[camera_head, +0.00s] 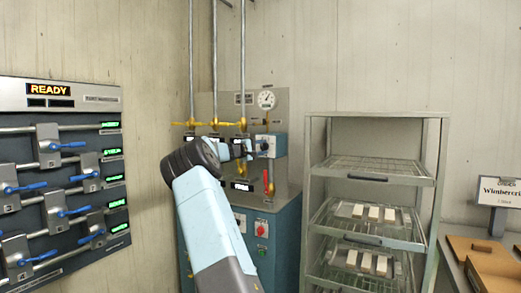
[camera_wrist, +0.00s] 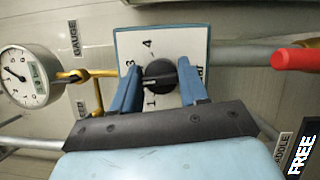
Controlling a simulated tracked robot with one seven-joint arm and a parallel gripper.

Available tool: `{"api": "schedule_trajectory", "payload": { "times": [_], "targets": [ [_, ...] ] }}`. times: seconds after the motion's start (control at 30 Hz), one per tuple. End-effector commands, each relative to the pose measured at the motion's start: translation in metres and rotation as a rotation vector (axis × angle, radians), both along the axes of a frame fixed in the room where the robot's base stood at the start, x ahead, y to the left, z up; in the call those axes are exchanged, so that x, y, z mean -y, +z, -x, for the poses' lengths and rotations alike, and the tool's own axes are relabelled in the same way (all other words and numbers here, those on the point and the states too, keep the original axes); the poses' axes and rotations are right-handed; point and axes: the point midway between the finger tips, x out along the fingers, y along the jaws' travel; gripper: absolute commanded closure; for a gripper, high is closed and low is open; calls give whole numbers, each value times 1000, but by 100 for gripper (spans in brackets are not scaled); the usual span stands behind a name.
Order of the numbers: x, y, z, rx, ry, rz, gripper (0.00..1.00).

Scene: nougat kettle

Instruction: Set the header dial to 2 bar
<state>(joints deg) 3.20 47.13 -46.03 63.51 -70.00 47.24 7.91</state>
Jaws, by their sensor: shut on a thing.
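The header dial is a black round knob (camera_wrist: 159,76) on a white plate (camera_wrist: 185,42) in the wrist view. The numbers 1, 3 and 4 show around it; the spot between 1 and 3 is hidden behind my left finger. A ridge runs across the knob, roughly level in the picture; which end points cannot be told. My gripper (camera_wrist: 160,88) has its blue fingers on both sides of the knob and is shut on it. In the head view my gripper (camera_head: 248,148) reaches the dial's pale box (camera_head: 275,145) on the kettle panel.
A round pressure gauge (camera_head: 266,99) sits above the dial; it also shows in the wrist view (camera_wrist: 28,76). Yellow valves (camera_head: 215,123) and pipes are beside it. A red handle (camera_head: 267,182) hangs below. A lever panel (camera_head: 62,165) stands left, a tray rack (camera_head: 370,180) right.

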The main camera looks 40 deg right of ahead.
Motion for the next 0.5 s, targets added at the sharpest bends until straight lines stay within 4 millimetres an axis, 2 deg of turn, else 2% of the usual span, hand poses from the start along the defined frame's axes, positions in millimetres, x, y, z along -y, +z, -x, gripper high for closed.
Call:
{"api": "schedule_trajectory", "payload": {
  "times": [0.2,0.5],
  "targets": [
    [3,-2,2,-134,-5,53,87],
    [3,-4,2,-230,-5,91,87]
  ]
}}
